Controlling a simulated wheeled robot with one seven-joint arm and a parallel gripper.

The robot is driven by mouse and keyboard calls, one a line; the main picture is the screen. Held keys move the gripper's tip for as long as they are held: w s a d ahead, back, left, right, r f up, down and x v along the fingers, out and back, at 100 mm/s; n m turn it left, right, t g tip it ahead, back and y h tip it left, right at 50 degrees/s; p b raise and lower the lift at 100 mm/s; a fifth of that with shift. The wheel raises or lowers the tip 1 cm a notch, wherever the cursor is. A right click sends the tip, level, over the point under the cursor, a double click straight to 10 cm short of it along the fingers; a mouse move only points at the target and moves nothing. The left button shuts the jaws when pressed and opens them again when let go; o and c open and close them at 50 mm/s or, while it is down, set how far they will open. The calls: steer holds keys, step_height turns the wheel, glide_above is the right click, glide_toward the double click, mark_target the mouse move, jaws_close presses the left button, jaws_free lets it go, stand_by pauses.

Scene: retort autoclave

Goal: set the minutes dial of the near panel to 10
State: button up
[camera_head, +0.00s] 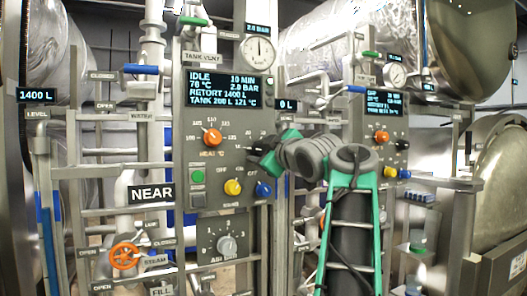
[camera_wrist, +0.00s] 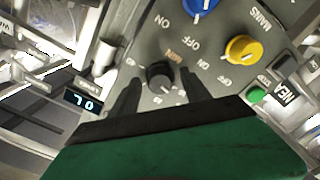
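The near panel (camera_head: 222,112) is grey, with a NEAR label at its lower left. Its display (camera_head: 222,89) reads IDLE, 10 MIN, 76 °C, 2.0 BAR. The minutes dial is a black knob (camera_wrist: 160,75) marked MIN in the wrist view; in the head view my gripper mostly hides it. My gripper (camera_wrist: 159,80) has one dark finger on each side of the knob, with gaps visible between fingers and knob. It is open and holds nothing. In the head view my gripper (camera_head: 259,157) reaches the panel's right edge from the right.
Near the minutes dial are an orange heat dial (camera_head: 212,137), a yellow knob (camera_head: 233,187), a blue knob (camera_head: 263,189) and a green button (camera_head: 197,176). A grey dial (camera_head: 227,246) sits below. A second similar panel (camera_head: 385,120) stands at the right, behind my arm.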

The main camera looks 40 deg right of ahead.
steer(key=b+v, duration=0.1)
steer(key=v, duration=0.6)
steer(key=shift+s+a, duration=0.2)
steer(key=shift+s, duration=0.2)
